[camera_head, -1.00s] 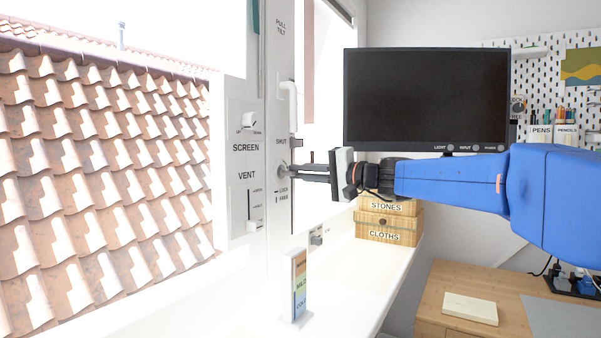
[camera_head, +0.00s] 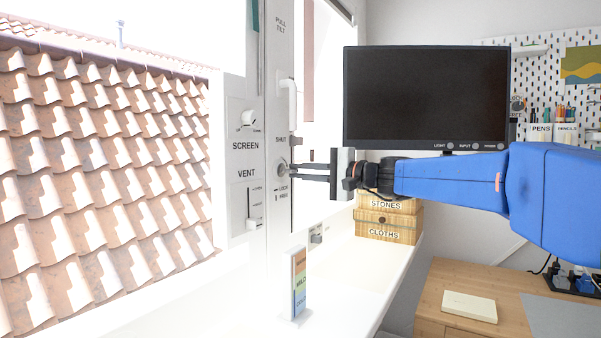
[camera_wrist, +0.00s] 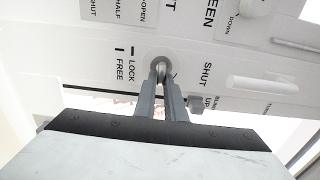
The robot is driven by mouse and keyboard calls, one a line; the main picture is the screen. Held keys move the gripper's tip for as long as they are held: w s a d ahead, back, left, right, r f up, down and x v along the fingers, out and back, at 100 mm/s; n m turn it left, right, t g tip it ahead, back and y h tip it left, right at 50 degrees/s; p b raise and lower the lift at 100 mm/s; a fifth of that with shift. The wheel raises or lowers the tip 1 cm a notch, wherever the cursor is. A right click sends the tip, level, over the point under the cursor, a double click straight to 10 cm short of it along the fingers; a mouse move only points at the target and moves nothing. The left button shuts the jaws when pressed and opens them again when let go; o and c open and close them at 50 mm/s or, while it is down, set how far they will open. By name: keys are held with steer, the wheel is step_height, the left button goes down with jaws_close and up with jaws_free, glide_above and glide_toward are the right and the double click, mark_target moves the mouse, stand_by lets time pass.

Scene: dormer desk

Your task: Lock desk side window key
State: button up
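The window key (camera_wrist: 160,72) sits in a round metal lock on the white window frame, beside the LOCK and FREE marks. In the head view the round lock (camera_head: 282,168) shows below the SHUT label, with the key mostly hidden by the fingertips. My gripper (camera_head: 300,172) reaches in from the right with its two grey fingers close together at the lock. In the wrist view the fingertips (camera_wrist: 160,88) lie on both sides of the key with almost no gap, so they look shut on it. The key's exact turn angle is hard to tell.
A white window handle (camera_head: 288,100) stands above the lock. The SCREEN knob (camera_head: 248,120) and VENT slider (camera_head: 255,222) are on the left panel. A coloured card stand (camera_head: 298,285) is on the sill. A monitor (camera_head: 426,98) and labelled boxes (camera_head: 388,225) are behind my arm.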

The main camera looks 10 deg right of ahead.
steer(key=o, duration=0.3)
steer(key=shift+d, duration=0.1)
steer(key=v, duration=1.7)
steer(key=shift+s+f, duration=0.15)
steer(key=shift+f, duration=0.05)
steer(key=s+a+f+n+g+h, duration=0.2)
steer(key=s+f+g+h, duration=0.1)
steer(key=s+f, duration=0.65)
steer(key=s+a+f+n+g+h, duration=0.1)
steer(key=s+a+f+g+h, duration=0.15)
steer(key=s+f, duration=0.7)
steer(key=s+d+f+n+h, duration=0.2)
steer(key=s+d+f+h, duration=0.2)
steer(key=f, duration=0.6)
steer(key=s+d+f+n+h, duration=0.2)
steer(key=s+d+f+h, duration=0.2)
steer(key=s+d+f, duration=0.3)
step_height(320, 180, down, 4)
steer(key=shift+f+n+g+h, duration=0.25)
steer(key=shift+n+g+h, duration=0.1)
steer(key=shift+n, duration=0.05)
